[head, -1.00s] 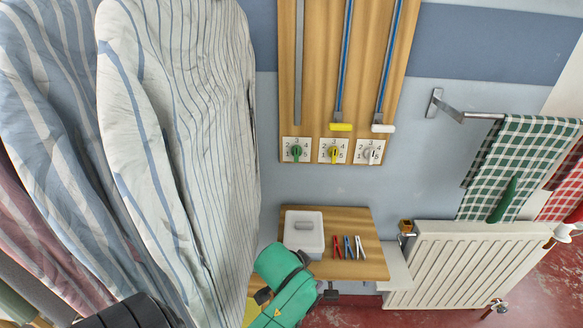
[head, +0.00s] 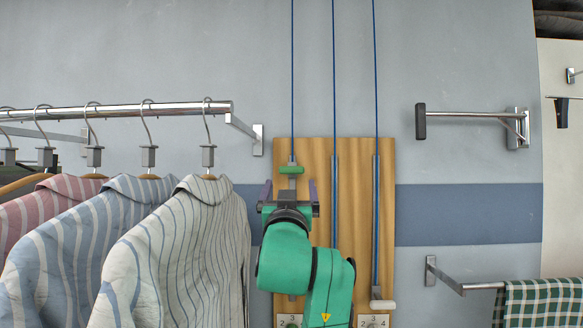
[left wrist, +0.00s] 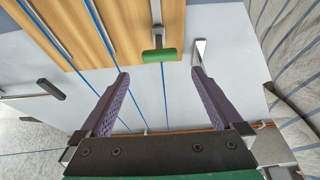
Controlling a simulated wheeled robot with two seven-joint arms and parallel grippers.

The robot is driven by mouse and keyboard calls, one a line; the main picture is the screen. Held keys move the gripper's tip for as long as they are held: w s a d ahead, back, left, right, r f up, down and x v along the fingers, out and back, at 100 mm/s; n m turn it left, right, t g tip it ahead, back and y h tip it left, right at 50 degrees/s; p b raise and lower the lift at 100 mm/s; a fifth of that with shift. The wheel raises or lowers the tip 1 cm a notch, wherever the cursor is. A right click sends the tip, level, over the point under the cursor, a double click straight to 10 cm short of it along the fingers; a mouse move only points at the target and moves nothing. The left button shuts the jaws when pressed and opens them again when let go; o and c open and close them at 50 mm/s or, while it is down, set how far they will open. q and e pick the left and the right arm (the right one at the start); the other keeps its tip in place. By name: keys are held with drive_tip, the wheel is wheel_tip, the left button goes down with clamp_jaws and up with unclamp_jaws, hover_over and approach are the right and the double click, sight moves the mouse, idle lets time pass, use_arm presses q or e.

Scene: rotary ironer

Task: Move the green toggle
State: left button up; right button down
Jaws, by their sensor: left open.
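The green toggle (head: 291,169) is a small green bar near the top of the left track on the wooden board (head: 312,152). It also shows in the left wrist view (left wrist: 159,55), ahead of my fingertips and between them sideways. My left gripper (head: 290,190) is open and empty, just below the toggle in the head view, its purple-grey fingers (left wrist: 160,74) apart and not visibly touching it. My green left arm covers part of the board. My right gripper is not in view.
A white toggle (head: 382,304) sits low on the right track, above a numbered dial (head: 373,321). Striped shirts (head: 170,250) hang from a chrome rail (head: 130,111) close at left. Wall bars (head: 465,114) stick out at right. The wall above the board carries only thin blue cords.

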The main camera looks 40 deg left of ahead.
sight(291, 170)
use_arm(q)
drive_tip(key=p+x, duration=0.4)
drive_tip(key=x, duration=0.5)
drive_tip(key=shift+w+a+r, duration=0.2)
drive_tip(key=shift+a+r, duration=0.05)
drive_tip(key=shift+w+a, duration=0.1)
drive_tip(key=shift+w, duration=0.1)
drive_tip(key=shift+f, duration=0.1)
clamp_jaws()
drive_tip(key=shift+f, duration=0.15)
